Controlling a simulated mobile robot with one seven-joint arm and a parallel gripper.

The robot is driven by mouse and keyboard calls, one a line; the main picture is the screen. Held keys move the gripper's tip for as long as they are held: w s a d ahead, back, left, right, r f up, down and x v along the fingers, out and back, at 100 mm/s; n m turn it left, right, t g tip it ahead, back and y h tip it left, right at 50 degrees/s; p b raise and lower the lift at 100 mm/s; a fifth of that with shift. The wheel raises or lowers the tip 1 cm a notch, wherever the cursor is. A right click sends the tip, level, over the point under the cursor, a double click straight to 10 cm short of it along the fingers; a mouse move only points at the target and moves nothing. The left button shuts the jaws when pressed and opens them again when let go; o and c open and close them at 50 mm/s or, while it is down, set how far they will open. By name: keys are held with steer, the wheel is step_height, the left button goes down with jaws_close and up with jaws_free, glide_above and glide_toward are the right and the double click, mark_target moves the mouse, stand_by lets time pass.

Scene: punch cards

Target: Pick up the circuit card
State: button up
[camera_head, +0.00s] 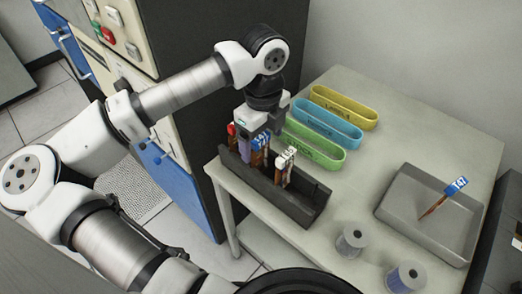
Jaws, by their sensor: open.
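Several small cards with labelled tops stand upright in a dark rack (292,205) on the table. One has a red top (231,129), one a blue label (261,140) and one a white label (287,155). Another blue-labelled card (441,199) lies tilted in the grey tray at the right, with its label end raised. I cannot tell which of these is the circuit card. My gripper (247,148) points down at the rack's far left part, among the red-topped and blue-labelled cards. It is open; its fingertips are partly hidden by the cards and rack.
Green (311,150), blue (328,126) and yellow (343,104) oval bins stand behind the rack. The grey tray (405,226) is at the right. Two spools (350,241) (406,278) stand near the front. A dark cabinet (196,60) rises behind the arm. The table's middle is clear.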

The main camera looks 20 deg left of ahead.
mark_target(261, 148)
steer(key=shift+s+a+f, duration=0.1)
steer(key=shift+a+f, duration=0.1)
steer(key=shift+f, duration=1.5)
steer(key=c, duration=1.1)
steer(key=shift+o, duration=0.2)
steer(key=shift+r+p, duration=0.1)
steer(key=shift+p, duration=0.2)
